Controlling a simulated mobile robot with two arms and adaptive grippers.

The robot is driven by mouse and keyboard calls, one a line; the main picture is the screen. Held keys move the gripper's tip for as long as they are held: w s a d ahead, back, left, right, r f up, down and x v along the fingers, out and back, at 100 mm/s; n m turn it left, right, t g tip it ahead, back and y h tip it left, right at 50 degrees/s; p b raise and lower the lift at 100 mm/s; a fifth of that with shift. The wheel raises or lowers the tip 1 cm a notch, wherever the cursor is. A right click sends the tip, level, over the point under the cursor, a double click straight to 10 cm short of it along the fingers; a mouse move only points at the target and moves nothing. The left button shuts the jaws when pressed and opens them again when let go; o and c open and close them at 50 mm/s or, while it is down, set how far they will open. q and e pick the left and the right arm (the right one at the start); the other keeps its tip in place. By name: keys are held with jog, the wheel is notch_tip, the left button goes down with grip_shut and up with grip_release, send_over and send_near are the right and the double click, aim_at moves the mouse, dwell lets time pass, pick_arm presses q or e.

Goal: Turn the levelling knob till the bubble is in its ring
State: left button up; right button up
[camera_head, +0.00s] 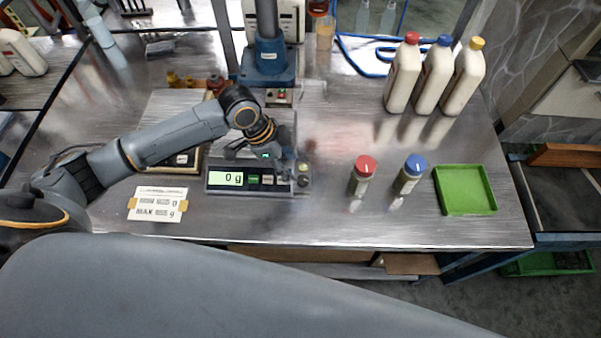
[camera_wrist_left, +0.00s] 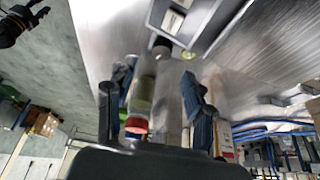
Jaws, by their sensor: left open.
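The scale (camera_head: 215,182) stands on the metal bench, its display reading 0 g. At its right end are a small dark levelling knob (camera_head: 303,182) and a round yellowish bubble level (camera_head: 302,167). In the left wrist view the knob (camera_wrist_left: 161,46) shows dark beyond the fingertips, with the bubble level (camera_wrist_left: 188,55) to its right. The bubble is too small to place against its ring. My left gripper (camera_head: 264,152) is above the scale, left of the knob. Its fingers (camera_wrist_left: 160,82) are apart, with nothing visibly held. My right gripper is not in view.
A red-capped bottle (camera_head: 362,178) and a blue-capped bottle (camera_head: 410,175) stand right of the scale, beside a green tray (camera_head: 465,190). Three large bottles (camera_head: 433,78) stand behind. A blue column stand (camera_head: 268,58) is behind the scale. A label card (camera_head: 158,204) lies left. Bench is clear at front.

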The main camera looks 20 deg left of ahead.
aim_at(302, 179)
pick_arm(q)
jog(key=x, duration=0.6)
jog(key=shift+w+d+f+p, duration=0.1)
jog(key=shift+w+f+p, duration=0.05)
jog(key=shift+f+p, duration=0.25)
jog(key=shift+f, duration=0.15)
jog(key=shift+d+f, duration=0.1)
jog(key=shift+c, duration=1)
grip_shut()
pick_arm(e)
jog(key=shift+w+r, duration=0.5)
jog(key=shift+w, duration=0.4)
